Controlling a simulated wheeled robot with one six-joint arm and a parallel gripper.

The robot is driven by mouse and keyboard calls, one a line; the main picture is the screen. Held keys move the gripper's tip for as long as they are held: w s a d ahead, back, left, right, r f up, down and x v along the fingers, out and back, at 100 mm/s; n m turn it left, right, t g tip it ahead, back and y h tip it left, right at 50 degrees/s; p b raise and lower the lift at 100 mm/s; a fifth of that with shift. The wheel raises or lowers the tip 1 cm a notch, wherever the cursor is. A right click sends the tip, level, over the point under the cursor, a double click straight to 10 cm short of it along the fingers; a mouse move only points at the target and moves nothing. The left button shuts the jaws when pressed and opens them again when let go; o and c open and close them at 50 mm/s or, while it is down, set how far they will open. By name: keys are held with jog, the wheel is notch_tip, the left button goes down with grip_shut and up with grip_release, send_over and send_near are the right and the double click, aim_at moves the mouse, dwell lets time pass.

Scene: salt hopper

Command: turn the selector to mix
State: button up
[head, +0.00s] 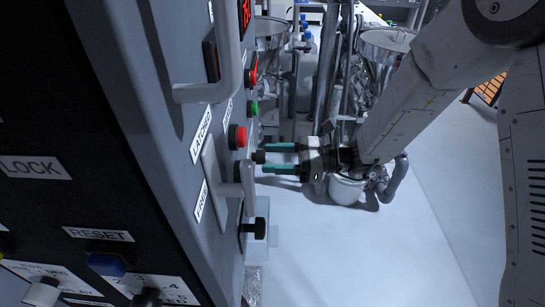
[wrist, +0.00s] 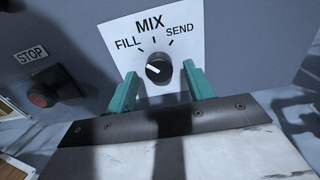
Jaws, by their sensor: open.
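The selector is a round black knob (wrist: 158,68) on a white plate (wrist: 175,27) marked FILL, MIX and SEND, seen in the wrist view. Its white pointer mark points left and slightly up, nearest the FILL side, not at MIX at the top. My gripper (wrist: 161,80) is open, with one teal finger on each side of the knob in that view. The head view shows my gripper (head: 268,158) level with a small black knob (head: 259,156) on the panel's side. The fingertips look just short of it or beside it; contact cannot be told.
A red STOP button (wrist: 42,94) is left of the selector in the wrist view. In the head view, a grey handle (head: 212,92), a green button (head: 253,108) and a lower black knob (head: 257,228) stick out of the panel.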

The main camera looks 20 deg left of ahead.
jog(key=shift+s+a, duration=0.1)
jog(key=shift+a, duration=0.25)
jog(key=c, duration=1)
